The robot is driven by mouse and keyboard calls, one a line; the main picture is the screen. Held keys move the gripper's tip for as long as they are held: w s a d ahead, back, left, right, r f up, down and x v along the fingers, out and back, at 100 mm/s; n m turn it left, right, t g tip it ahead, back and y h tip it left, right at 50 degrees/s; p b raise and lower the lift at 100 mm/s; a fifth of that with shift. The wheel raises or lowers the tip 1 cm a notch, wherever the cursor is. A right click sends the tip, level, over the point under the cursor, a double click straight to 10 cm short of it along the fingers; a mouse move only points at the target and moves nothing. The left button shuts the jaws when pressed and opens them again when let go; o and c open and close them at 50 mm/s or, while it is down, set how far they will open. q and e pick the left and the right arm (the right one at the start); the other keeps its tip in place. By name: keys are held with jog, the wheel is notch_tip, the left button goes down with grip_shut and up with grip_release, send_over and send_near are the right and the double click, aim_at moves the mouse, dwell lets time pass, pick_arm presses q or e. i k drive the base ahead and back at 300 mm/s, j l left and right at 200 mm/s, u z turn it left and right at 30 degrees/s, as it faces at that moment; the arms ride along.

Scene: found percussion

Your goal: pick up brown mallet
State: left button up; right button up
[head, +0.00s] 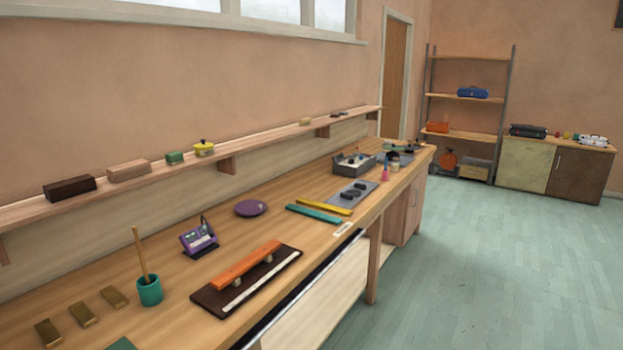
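A thin brown stick (140,252) leans upright in a teal cup (150,291) on the long wooden workbench (220,235), at the lower left. It may be the brown mallet; its lower end is hidden inside the cup and no mallet head can be made out. A grey tray (367,171) with small items stands further along the bench, too small to tell apart. Neither of my grippers is in view.
An orange bar (247,263) on a dark board (212,300) lies right of the cup. A purple device (198,239) stands behind it. Several brass blocks (82,314) lie left of the cup. A wall shelf (240,151) runs above the bench. The floor (480,270) at right is clear.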

aim_at(134, 228)
jog(key=i+u, duration=0.25)
jog(key=i, duration=0.6)
